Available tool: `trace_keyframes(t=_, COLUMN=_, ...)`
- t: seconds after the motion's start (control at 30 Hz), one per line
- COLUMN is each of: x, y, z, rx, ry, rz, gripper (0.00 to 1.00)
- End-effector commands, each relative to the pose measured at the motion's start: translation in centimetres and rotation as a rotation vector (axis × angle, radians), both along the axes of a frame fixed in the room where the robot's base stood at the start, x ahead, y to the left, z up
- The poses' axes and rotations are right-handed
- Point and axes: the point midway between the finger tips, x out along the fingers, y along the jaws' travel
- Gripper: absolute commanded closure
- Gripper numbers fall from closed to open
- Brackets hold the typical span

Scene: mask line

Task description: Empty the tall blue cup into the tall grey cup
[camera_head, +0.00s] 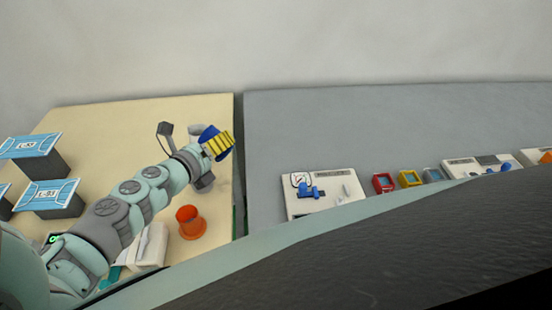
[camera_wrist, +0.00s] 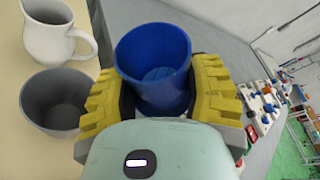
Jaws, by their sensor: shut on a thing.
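My gripper (camera_wrist: 157,88) has its yellow ribbed fingers shut on the sides of the tall blue cup (camera_wrist: 152,62). The wrist view looks into the blue cup through its open mouth. The inner floor shows, and I see no clear contents. The grey cup (camera_wrist: 52,103) stands on the beige table to the left of my gripper, apart from the blue cup. Its inside is grey and looks empty. In the head view, my gripper (camera_head: 217,145) is over the right edge of the table, and the blue cup (camera_head: 208,133) is partly hidden behind the fingers.
A white pitcher (camera_wrist: 47,35) stands right beside the grey cup. An orange cup (camera_head: 189,222) stands on the beige table (camera_head: 110,118) nearer to me. Blue-topped labelled blocks (camera_head: 48,195) are at the left. A grey table (camera_head: 300,115) adjoins on the right, with bins and boards.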

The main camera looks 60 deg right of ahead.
Motion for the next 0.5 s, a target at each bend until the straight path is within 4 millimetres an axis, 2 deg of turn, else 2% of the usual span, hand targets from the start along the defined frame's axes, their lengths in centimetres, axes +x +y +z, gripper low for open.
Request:
trace_keyframes(t=0.1, x=-0.6, y=-0.2, z=-0.9, rx=0.047, ry=-0.088, rz=-0.014, gripper=0.85)
trace_keyframes(t=0.37, x=-1.6, y=-0.7, z=-1.3, rx=0.112, ry=-0.219, rz=-0.013, gripper=0.85)
trace_keyframes(t=0.5, x=-1.8, y=-0.8, z=-2.4, rx=0.141, ry=-0.273, rz=-0.010, gripper=0.85)
